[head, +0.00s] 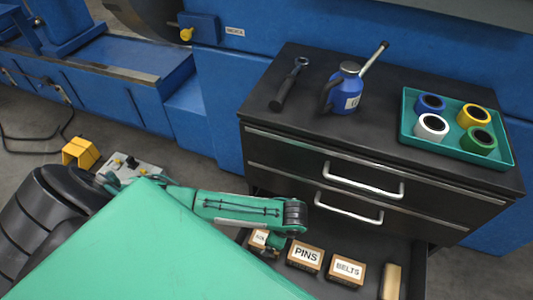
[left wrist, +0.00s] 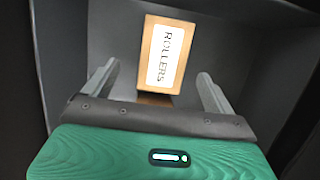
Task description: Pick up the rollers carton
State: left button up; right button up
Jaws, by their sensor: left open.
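The rollers carton (left wrist: 170,54) is a brown box with a white label reading ROLLERS in the left wrist view. It stands in a dark drawer, between and beyond the fingertips of my left gripper (left wrist: 157,72), which is open and empty. In the head view my left arm reaches over the open bottom drawer. My gripper there (head: 276,241) is over the leftmost carton (head: 259,239), whose label is partly covered. My right gripper is not in view.
The drawer also holds a PINS carton (head: 305,255), a BELTS carton (head: 346,271) and a plain-looking carton (head: 391,281). Above, the black cabinet (head: 290,125) has drawer handles. On top are a wrench (head: 289,84), a blue can (head: 345,90) and a teal tray (head: 408,125) of rolls.

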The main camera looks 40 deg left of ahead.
pick_arm(q)
jog(key=x, duration=0.3)
jog(key=shift+a+f, duration=0.1)
jog(key=shift+f, duration=0.05)
jog(key=x, duration=0.3)
jog(key=b+x, duration=0.1)
jog(key=x, duration=0.1)
jog(key=shift+w+a, duration=0.1)
jog(key=shift+w, duration=0.2)
jog(key=shift+f, duration=0.1)
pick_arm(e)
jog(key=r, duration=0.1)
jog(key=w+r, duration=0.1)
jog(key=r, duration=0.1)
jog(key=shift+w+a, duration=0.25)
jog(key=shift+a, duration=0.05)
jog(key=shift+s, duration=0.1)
pick_arm(q)
jog(key=shift+a+f, duration=0.1)
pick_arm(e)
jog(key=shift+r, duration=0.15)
pick_arm(q)
jog(key=shift+f+p, duration=0.15)
jog(key=shift+p, duration=0.15)
jog(key=shift+c, duration=0.2)
jog(key=c, duration=1.2)
